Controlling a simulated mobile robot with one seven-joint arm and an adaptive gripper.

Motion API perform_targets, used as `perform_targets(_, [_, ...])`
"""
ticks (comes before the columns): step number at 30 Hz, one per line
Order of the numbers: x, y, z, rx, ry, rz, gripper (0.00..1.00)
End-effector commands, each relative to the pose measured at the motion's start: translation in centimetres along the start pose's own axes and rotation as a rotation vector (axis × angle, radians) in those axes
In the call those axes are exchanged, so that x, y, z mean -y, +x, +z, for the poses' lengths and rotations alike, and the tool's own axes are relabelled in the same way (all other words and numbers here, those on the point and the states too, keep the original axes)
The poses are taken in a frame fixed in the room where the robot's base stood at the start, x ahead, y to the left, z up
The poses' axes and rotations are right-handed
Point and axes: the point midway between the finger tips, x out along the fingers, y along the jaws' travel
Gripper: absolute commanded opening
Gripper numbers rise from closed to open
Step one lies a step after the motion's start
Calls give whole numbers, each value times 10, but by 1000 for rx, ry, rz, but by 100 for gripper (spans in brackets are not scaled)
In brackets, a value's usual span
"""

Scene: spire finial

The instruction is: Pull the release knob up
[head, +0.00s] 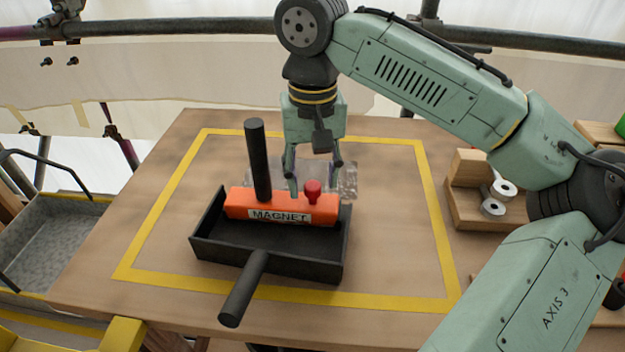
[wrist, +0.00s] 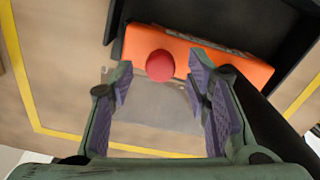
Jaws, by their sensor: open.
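The red release knob (head: 313,191) stands on top of an orange block (head: 283,206) labelled MAGNET, near its right end. In the wrist view the red knob (wrist: 160,66) lies between and just beyond the tips of my open fingers, over the orange block (wrist: 200,55). My gripper (head: 314,178) points down over the far side of the block and is empty. In the wrist view my gripper (wrist: 160,85) shows a wide gap between its purple-padded fingers. Whether the fingertips are level with the knob is hard to tell.
The block sits in a black tray (head: 270,262) with a front handle (head: 243,290). A black upright post (head: 257,160) rises at the block's left. A clear plate (head: 346,181) lies behind. A wooden holder (head: 470,197) stands right. Yellow tape (head: 437,215) frames mostly bare table.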

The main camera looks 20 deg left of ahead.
Motion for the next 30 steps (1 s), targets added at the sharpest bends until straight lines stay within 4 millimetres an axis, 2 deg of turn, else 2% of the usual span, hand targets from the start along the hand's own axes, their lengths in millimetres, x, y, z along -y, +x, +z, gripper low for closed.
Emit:
perform_targets(6, [0,16,0,0,-1,0,44])
perform_targets(14, [0,17,0,-1,-1,0,44])
perform_targets(30, [0,17,0,-1,-1,0,9])
